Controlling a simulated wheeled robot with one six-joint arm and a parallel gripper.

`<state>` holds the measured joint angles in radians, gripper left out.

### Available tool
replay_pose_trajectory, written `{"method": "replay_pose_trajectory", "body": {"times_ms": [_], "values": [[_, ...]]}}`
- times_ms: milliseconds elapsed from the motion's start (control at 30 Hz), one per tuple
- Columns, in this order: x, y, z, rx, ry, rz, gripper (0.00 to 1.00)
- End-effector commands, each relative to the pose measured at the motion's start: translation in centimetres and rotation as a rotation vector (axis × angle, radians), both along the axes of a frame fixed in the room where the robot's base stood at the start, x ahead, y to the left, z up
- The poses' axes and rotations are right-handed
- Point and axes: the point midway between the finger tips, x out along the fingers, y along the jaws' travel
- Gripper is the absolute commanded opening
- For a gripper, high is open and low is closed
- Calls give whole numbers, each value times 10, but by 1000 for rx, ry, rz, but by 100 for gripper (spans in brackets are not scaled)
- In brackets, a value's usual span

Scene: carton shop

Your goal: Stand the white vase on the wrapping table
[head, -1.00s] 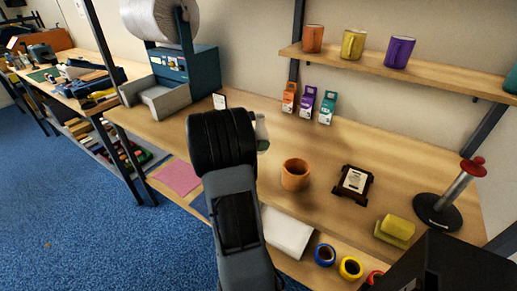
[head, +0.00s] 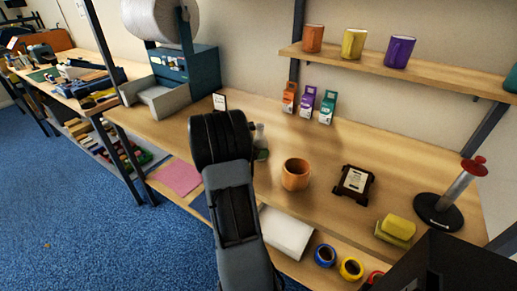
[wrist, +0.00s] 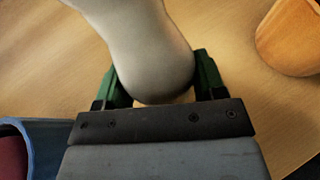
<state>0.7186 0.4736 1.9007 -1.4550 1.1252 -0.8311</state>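The white vase (wrist: 155,60) shows in the wrist view between the two green fingers of my gripper (wrist: 160,85). Its rounded body fills the gap and appears to touch both fingers. The vase runs up out of the top of that view, so its far end is hidden. In the head view my arm covers most of the vase and gripper; only small grey and green parts show just right of the wrist, above the wooden table (head: 325,150). I cannot tell whether the vase touches the tabletop.
An orange pot (head: 296,174) stands close to the right of my gripper. A framed plaque (head: 354,183), yellow sponges (head: 396,230) and a red-topped post on a black base (head: 438,211) stand farther right. Several small boxes (head: 308,102) stand behind. A large roll dispenser (head: 185,80) is at left.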

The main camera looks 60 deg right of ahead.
Motion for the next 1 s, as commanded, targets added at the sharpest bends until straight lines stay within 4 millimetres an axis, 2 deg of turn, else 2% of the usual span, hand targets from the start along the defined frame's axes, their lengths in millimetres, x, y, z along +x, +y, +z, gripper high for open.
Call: {"method": "replay_pose_trajectory", "body": {"times_ms": [33,233,467,567,1000], "values": [[0,0,0,0,0,0,69],[0,0,0,0,0,0,88],[0,0,1,0,0,0,88],[0,1,7,0,-1,0,88],[35,66,35,-1,-1,4,88]]}}
